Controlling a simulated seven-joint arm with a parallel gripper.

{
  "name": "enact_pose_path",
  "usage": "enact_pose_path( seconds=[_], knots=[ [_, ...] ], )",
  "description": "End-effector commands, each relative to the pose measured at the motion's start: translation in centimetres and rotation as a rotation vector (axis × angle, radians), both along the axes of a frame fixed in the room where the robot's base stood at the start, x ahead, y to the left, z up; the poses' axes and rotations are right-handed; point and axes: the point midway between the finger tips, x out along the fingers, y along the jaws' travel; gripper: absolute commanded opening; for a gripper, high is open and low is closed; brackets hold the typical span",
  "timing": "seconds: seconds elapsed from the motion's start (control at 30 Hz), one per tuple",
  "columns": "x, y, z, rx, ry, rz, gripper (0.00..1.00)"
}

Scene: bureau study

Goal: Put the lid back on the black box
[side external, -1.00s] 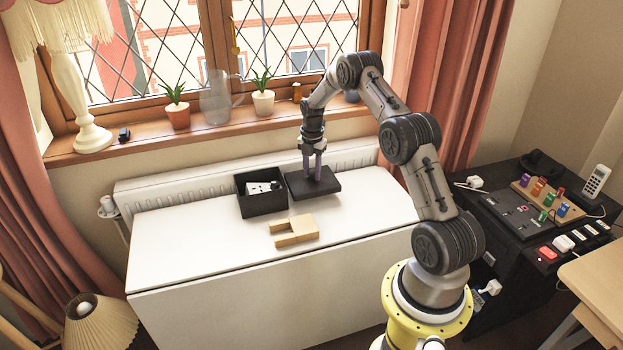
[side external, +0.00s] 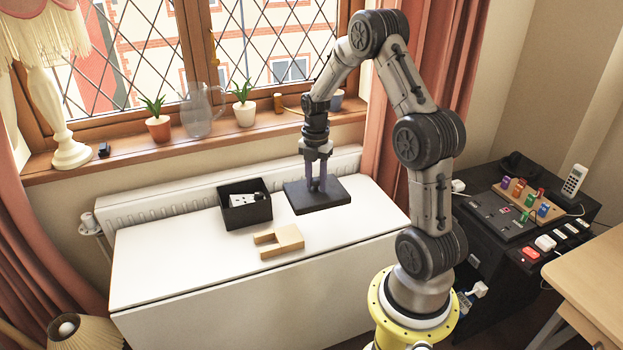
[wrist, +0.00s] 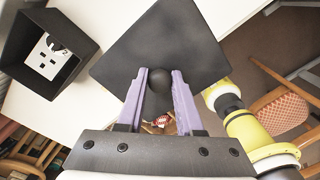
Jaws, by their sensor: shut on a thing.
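The black box (side external: 229,217) stands open on the white table, left of my gripper. A white piece with dark marks (side external: 243,199) lies inside it and also shows in the wrist view (wrist: 44,58). The lid (side external: 329,200) is a flat dark square plate with a round knob (wrist: 158,80) at its middle. My gripper (side external: 316,187) is shut on this knob, its purple fingers on either side. The lid hangs roughly level, apparently a little above the table, to the right of the box. In the wrist view the lid (wrist: 163,38) is turned relative to the box.
A notched wooden block (side external: 283,242) lies on the white table (side external: 180,262) in front of the box and lid. Behind is the sill with potted plants (side external: 245,114) and a glass jug (side external: 202,112). The table's left part is clear.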

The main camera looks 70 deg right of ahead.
Motion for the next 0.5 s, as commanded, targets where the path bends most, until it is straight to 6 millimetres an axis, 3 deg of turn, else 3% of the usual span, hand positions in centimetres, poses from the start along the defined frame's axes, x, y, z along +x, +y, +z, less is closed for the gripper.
enact_pose_path(
  seconds=[0.17,0.33,0.5],
  knots=[
    [2.9,-1.7,2.8,-0.010,-0.010,-0.061,0.00],
    [8.4,-2.8,4.7,-0.016,-0.015,-0.085,0.00],
    [14.0,-2.5,5.6,-0.021,-0.024,-0.079,0.00]
  ],
)
